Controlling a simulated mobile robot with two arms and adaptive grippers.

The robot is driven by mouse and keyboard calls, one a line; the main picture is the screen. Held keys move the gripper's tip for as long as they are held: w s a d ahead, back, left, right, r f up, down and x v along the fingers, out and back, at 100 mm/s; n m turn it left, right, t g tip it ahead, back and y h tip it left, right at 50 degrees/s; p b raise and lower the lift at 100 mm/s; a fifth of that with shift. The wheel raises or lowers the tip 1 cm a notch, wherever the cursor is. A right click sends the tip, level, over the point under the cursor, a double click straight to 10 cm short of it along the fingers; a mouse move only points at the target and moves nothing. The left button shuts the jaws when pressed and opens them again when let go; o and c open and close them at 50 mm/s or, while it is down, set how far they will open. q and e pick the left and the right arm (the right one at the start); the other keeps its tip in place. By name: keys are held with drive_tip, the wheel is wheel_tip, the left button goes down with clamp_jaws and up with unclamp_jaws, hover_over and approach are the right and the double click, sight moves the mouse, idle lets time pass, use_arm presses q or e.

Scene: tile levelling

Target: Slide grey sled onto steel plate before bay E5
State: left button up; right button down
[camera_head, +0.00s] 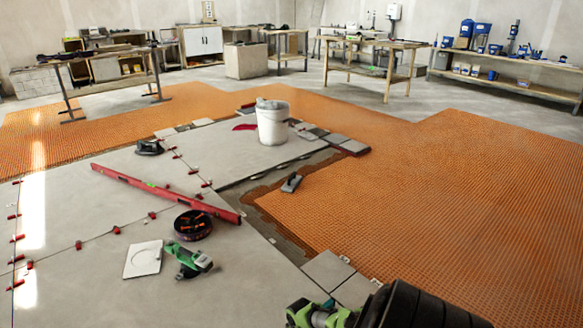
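I cannot pick out with certainty a grey sled, a steel plate or a bay marked E5. A small dark grey block-like object (292,183) lies at the edge of the orange mat, right of the large tiles. A black object with a raised top (149,147) sits on the large tiles at the left. Neither is clear enough to call the sled. No gripper is recognisable. A green and grey part (305,314) and a large black shape (420,306) at the bottom edge are cut off, and I cannot tell what they are.
A white bucket (272,123) stands on the large grey tiles (100,222). A red level (165,194), black tub (193,225), green grinder (188,261) and white square (143,259) lie nearby. Orange matting (440,190) is open at right. Benches line the back.

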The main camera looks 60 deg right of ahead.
drive_tip(key=shift+s, duration=0.2)
drive_tip(key=c, duration=2)
unclamp_jaws()
drive_tip(key=shift+w, duration=0.1)
drive_tip(key=shift+o, duration=0.2)
wheel_tip(320, 180, up, 12)
